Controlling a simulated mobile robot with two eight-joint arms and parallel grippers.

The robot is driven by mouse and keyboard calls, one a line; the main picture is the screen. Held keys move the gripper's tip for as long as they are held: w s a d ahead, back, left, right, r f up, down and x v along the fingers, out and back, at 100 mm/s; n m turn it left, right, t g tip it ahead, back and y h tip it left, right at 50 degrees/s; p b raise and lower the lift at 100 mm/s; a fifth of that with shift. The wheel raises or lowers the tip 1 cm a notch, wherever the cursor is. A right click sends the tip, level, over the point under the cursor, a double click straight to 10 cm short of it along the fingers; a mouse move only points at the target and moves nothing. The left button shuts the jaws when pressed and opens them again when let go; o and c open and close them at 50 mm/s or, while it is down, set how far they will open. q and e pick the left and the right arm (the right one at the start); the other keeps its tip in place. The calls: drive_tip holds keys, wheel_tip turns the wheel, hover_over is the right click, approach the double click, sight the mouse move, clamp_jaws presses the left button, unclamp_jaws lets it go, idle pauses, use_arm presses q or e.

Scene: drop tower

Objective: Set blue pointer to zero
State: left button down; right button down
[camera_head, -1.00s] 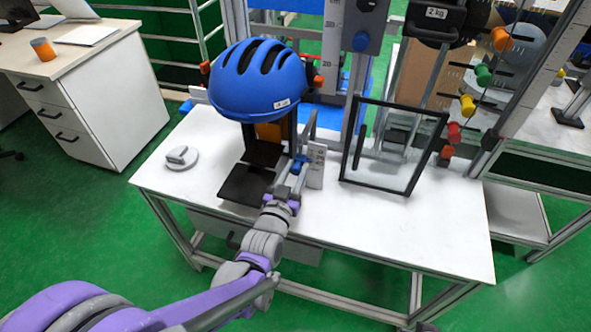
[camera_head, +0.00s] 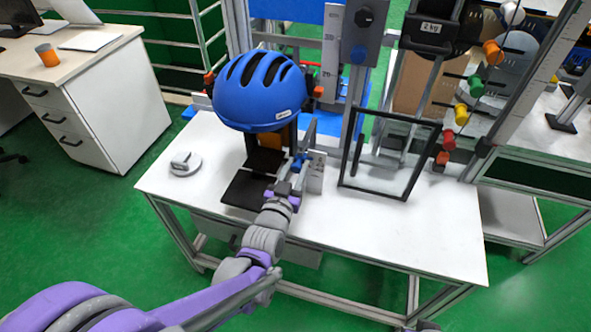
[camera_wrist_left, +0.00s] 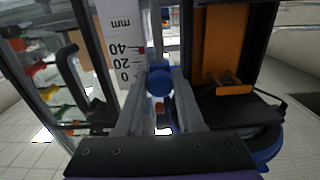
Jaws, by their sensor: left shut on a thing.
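The blue pointer (camera_head: 299,162) is on the upright post beside the small white scale (camera_head: 316,173), under the right side of the blue helmet. In the left wrist view its round blue knob (camera_wrist_left: 159,81) sits between my fingers. The exact reading is hidden. My left gripper (camera_head: 296,172) is shut on the blue pointer; its fingers (camera_wrist_left: 156,92) also show in the wrist view.
The blue helmet (camera_head: 262,92) hangs close above my left gripper. A dark plate (camera_head: 245,191) lies left of it and a black frame (camera_head: 392,190) stands right. A grey disc (camera_head: 185,164) lies on the white table (camera_head: 400,230), whose front right is clear.

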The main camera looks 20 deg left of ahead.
use_arm(q)
drive_tip(key=shift+r, duration=0.15)
drive_tip(key=c, duration=0.5)
unclamp_jaws()
drive_tip(key=shift+c, duration=0.2)
drive_tip(key=s, duration=1.1)
drive_tip(key=shift+a+p, duration=0.2)
drive_tip(key=shift+p, duration=0.15)
drive_tip(key=shift+w, duration=0.1)
